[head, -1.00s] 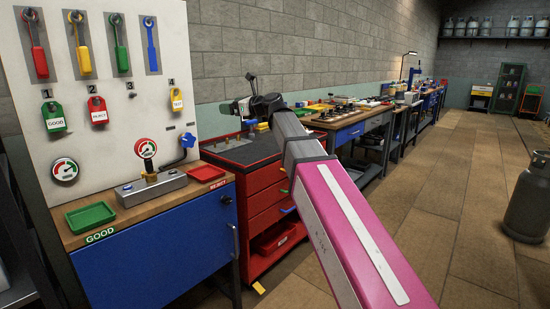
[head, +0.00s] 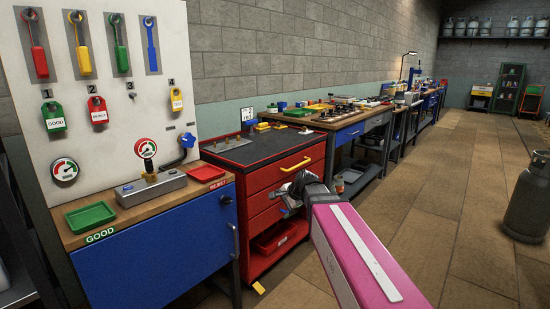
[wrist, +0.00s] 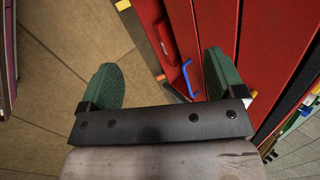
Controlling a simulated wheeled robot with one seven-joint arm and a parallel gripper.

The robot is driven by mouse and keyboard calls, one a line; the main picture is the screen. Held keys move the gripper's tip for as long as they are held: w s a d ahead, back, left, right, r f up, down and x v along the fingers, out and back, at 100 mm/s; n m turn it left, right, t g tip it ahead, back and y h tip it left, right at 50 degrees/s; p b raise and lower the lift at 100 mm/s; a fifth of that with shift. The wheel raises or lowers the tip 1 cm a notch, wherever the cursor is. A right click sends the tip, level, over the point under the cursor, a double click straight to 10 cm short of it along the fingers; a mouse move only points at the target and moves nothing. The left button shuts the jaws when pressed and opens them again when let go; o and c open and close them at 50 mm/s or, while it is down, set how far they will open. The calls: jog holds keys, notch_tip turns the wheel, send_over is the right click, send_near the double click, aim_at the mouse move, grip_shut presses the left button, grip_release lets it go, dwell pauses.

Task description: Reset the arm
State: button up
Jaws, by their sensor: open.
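My pink and white arm reaches forward from the lower right in the head view. My gripper (head: 287,203) is at its far end, in front of the red drawer cabinet's drawers. The wrist view shows my gripper (wrist: 160,85) with two green fingers spread wide and nothing between them. Below them in that view lie the tiled floor and the red cabinet front (wrist: 208,30), with a blue drawer handle (wrist: 187,78) near the right finger. In the head view the fingers are small and partly hidden by the wrist.
The red cabinet (head: 262,195) with a yellow handle (head: 296,164) stands close to my gripper. Left is a blue-fronted bench (head: 160,250) with a gauge (head: 146,148), green tray (head: 90,217) and red tray (head: 207,173). A gas cylinder (head: 527,205) stands right. The floor between is clear.

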jog(key=s+d+f+n+g+h, duration=0.4)
jog(key=s+d+f+n, duration=0.5)
jog(key=s+d+f, duration=0.7)
notch_tip(320, 180, down, 2)
jog(key=shift+f+n+g+h, duration=0.3)
jog(key=shift+n+h, duration=0.1)
jog(key=shift+h, duration=0.6)
jog(key=shift+s, duration=0.1)
